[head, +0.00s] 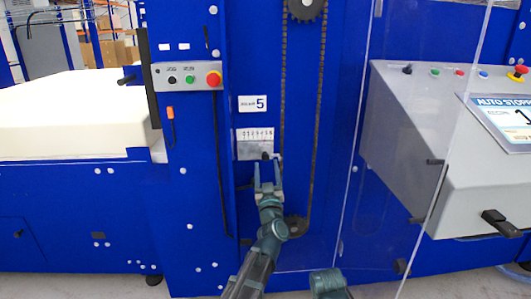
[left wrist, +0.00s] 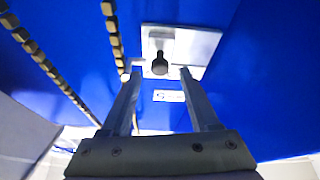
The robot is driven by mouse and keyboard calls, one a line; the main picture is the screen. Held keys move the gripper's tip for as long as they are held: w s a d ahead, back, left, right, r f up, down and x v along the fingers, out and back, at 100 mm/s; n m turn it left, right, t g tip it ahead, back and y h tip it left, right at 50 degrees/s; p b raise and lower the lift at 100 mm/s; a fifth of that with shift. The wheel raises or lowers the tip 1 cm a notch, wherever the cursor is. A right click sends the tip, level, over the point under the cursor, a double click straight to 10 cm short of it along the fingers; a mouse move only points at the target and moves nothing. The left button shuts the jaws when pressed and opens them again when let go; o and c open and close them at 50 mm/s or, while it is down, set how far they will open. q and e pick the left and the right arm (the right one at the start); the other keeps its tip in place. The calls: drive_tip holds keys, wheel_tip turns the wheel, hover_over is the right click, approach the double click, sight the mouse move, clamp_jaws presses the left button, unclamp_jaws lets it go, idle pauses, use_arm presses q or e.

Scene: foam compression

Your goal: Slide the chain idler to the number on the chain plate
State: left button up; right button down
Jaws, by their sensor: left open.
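The chain idler shows as a small dark knob (head: 266,156) at the lower edge of a pale scale plate (head: 254,147) on the blue machine front. In the left wrist view the black knob (left wrist: 160,64) stands out in front of the scale plate (left wrist: 197,45), between and beyond my fingertips. A white number plate (head: 252,103) reading 5 is above the scale; its small print is unclear. My left gripper (head: 267,178) is open and empty just below the knob. It also shows in the left wrist view (left wrist: 160,82).
A chain (head: 317,95) runs vertically right of the scale, between an upper sprocket (head: 305,8) and a lower sprocket (head: 295,226). A button panel (head: 188,77) is up left. A grey console (head: 410,120) stands right, beyond a clear panel edge.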

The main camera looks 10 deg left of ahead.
sight(266, 159)
use_arm(q)
drive_tip(key=p+x, duration=0.1)
drive_tip(key=x, duration=0.4)
clamp_jaws()
idle(0.3)
drive_tip(key=shift+w+d, duration=0.1)
idle(1.0)
